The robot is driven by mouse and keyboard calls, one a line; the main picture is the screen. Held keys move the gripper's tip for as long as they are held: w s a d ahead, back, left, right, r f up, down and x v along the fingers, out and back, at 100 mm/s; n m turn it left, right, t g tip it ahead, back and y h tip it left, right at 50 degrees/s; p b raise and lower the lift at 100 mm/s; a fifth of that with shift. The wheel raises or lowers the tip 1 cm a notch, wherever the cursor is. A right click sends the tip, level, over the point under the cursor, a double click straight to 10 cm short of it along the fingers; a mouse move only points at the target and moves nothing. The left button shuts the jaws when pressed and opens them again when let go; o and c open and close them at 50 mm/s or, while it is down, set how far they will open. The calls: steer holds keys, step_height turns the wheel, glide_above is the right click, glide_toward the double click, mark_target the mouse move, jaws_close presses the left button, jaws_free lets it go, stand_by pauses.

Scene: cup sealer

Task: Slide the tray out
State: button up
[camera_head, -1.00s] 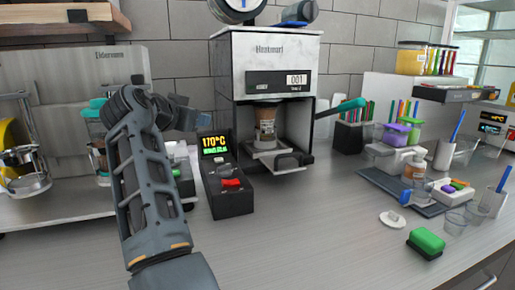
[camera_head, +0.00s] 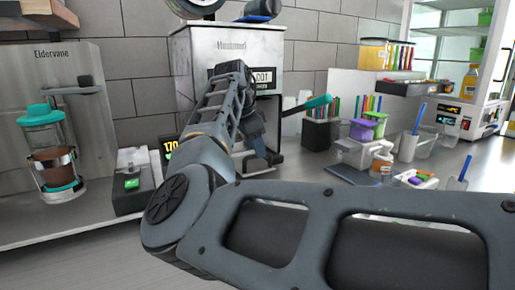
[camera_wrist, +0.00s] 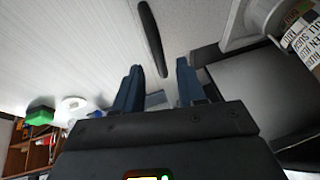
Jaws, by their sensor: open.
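The cup sealer (camera_head: 235,50) is a pale box-shaped machine with a counter display, largely hidden behind my arm in the head view. A dark piece low at its front, probably the tray's edge (camera_head: 275,158), shows beside my gripper (camera_head: 260,148). In the wrist view my gripper (camera_wrist: 158,78) is open with its two blue fingers apart. A dark curved bar (camera_wrist: 152,38), probably the tray's handle, lies in line with the gap, beyond the fingertips. I cannot tell whether they touch. A printed cup (camera_wrist: 301,38) stands in a pale holder (camera_wrist: 248,22) at upper right.
A teal-gripped lever (camera_head: 308,105) sticks out from the sealer's right side. A coffee maker (camera_head: 47,150) stands further left. Lidded containers (camera_head: 362,130) and cups fill the right.

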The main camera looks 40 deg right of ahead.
steer(key=shift+x, duration=0.9)
steer(key=shift+c, duration=0.3)
steer(key=shift+a, duration=0.1)
jaws_close()
